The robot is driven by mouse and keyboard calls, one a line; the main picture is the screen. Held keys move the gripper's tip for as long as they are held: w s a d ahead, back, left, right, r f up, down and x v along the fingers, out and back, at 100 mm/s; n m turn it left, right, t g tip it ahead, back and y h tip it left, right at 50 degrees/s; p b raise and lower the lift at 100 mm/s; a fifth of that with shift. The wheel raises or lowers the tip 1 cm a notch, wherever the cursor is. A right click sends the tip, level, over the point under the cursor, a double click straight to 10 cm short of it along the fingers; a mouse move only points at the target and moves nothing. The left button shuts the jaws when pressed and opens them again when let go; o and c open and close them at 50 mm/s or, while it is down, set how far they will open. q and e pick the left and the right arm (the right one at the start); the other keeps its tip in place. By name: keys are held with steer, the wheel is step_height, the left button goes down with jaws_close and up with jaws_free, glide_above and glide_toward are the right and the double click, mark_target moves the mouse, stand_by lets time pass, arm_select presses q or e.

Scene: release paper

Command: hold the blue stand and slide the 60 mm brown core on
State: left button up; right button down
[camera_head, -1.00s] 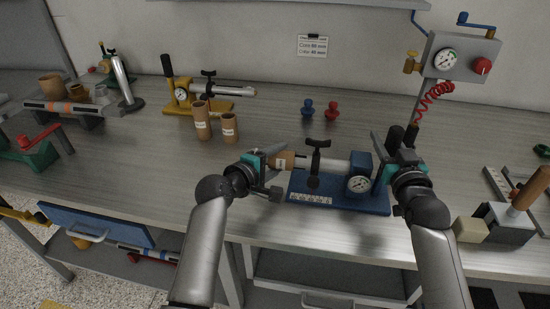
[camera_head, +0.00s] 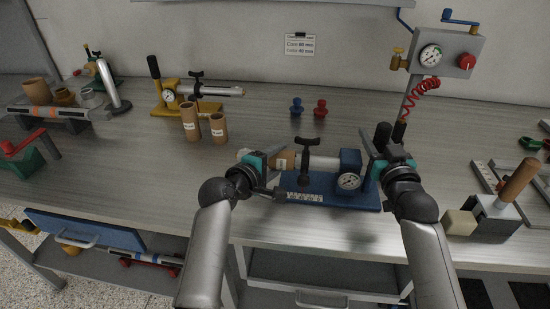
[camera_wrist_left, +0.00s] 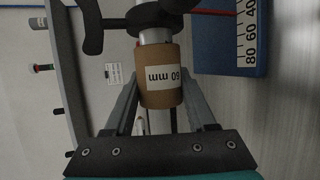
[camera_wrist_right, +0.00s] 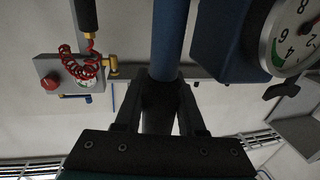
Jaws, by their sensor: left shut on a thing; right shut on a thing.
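The blue stand (camera_head: 335,195) lies near the front edge of the bench, with a round gauge (camera_head: 348,181) at its right end and a silver shaft (camera_head: 328,161) pointing left. The brown core labelled 60 mm (camera_wrist_left: 163,82) is around the shaft's left end, close to the black clamp screw (camera_head: 306,161). My left gripper (camera_head: 273,162) is shut on this core, with a finger on each side. My right gripper (camera_head: 376,165) is shut on a dark grip of the blue stand, right of the gauge. The right wrist view shows a blue bar (camera_wrist_right: 170,40) running into its fingers.
Two other brown cores (camera_head: 190,122) (camera_head: 219,128) stand upright behind my left gripper. A yellow stand (camera_head: 185,107) is behind them. A wooden-handled block (camera_head: 503,215) is at right.

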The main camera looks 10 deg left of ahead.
arm_select(q)
steer(key=shift+d, duration=0.65)
steer(key=o, duration=1.4)
steer(key=shift+s+a, duration=0.1)
steer(key=v, duration=1.1)
steer(key=shift+s+a+r, duration=0.2)
steer(key=shift+s, duration=0.15)
